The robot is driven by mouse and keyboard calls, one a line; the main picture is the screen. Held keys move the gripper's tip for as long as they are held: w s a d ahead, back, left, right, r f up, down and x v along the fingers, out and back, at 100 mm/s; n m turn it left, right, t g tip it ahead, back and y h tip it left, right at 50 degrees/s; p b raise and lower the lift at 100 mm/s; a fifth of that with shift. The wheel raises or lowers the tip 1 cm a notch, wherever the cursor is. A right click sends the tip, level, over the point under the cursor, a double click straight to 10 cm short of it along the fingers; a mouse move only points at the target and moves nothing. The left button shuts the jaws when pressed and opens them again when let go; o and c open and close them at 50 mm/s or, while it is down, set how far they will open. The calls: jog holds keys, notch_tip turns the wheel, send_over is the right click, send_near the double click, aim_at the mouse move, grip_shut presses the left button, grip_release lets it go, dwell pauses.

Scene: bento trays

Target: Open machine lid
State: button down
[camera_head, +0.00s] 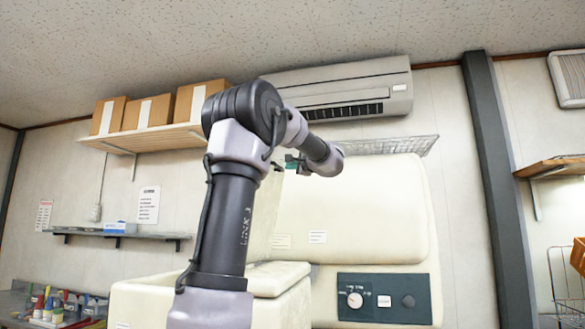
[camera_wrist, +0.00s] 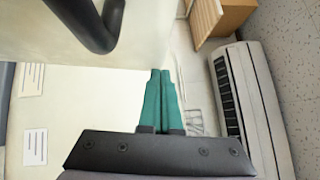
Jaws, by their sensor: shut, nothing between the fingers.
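The cream machine (camera_head: 375,215) stands behind my arm, with a tall back panel and a lower chest in front. A cream panel that looks like its lid (camera_head: 262,222) stands raised, partly hidden by my arm. In the wrist view a cream surface, apparently the lid (camera_wrist: 160,25), fills the top left and carries a dark curved handle (camera_wrist: 98,38). My gripper (camera_head: 291,162) is high in front of the back panel. Its green fingers (camera_wrist: 160,75) are shut and empty, beside the lid surface and apart from the handle. Whether they touch the lid cannot be told.
A control panel (camera_head: 384,299) with a knob is low on the machine. An air conditioner (camera_head: 345,90) and a wire rack (camera_head: 390,146) are above it. A wall shelf (camera_head: 150,139) with cardboard boxes is left of my arm. A dark post (camera_head: 497,180) stands right.

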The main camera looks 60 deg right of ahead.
jog(key=w+a+r+n+g+y, duration=0.1)
jog(key=w+a, duration=0.3)
jog(key=w, duration=0.7)
jog(key=shift+w+n+g, duration=0.35)
jog(key=shift+n+g, duration=0.45)
jog(key=shift+n, duration=0.1)
